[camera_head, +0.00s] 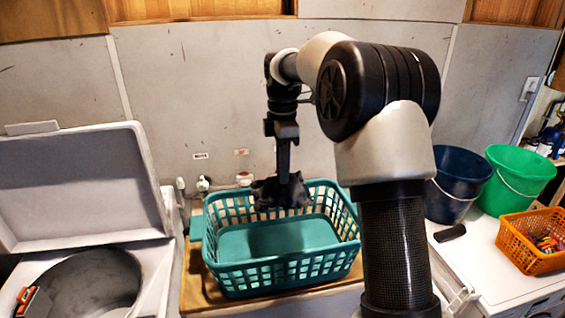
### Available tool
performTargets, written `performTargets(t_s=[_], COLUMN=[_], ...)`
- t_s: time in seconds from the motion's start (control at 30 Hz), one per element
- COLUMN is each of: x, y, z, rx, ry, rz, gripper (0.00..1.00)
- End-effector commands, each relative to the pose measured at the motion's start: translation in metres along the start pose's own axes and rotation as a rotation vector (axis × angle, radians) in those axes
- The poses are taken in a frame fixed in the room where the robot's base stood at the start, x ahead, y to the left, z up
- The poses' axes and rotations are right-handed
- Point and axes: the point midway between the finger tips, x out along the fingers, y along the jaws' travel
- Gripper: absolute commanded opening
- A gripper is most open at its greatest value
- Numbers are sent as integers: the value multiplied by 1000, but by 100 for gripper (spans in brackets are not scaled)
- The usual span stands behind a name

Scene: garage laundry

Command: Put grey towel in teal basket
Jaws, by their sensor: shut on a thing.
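A dark grey towel (270,194) hangs bunched from my gripper (284,182), which is shut on it. The towel is over the back part of the teal basket (283,281), at about the height of its back rim in the picture. I cannot tell whether it touches the rim. The basket stands on a wooden board, and its visible floor is empty. Its right edge lies close to my arm in the picture. The gripper fingertips are largely hidden by the towel.
An open washer (84,290) with raised lid (75,187) stands left. Right of my arm are a dark blue bucket (457,180), a green bucket (517,178), an orange basket (527,258) and a small black object (450,233). A wall with taps (203,184) is behind.

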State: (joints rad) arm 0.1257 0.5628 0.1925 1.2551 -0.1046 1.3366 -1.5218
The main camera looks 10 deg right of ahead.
Motion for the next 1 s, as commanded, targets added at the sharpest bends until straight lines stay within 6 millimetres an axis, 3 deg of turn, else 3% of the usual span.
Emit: performTargets(t_s=[0.03, 0.7, 1.0], x=[10, 74, 90], y=[0, 1, 1], z=[0, 0, 0], rx=[0, 1, 1], ry=[0, 0, 0], rz=[2, 2, 3], gripper=[0, 0, 0])
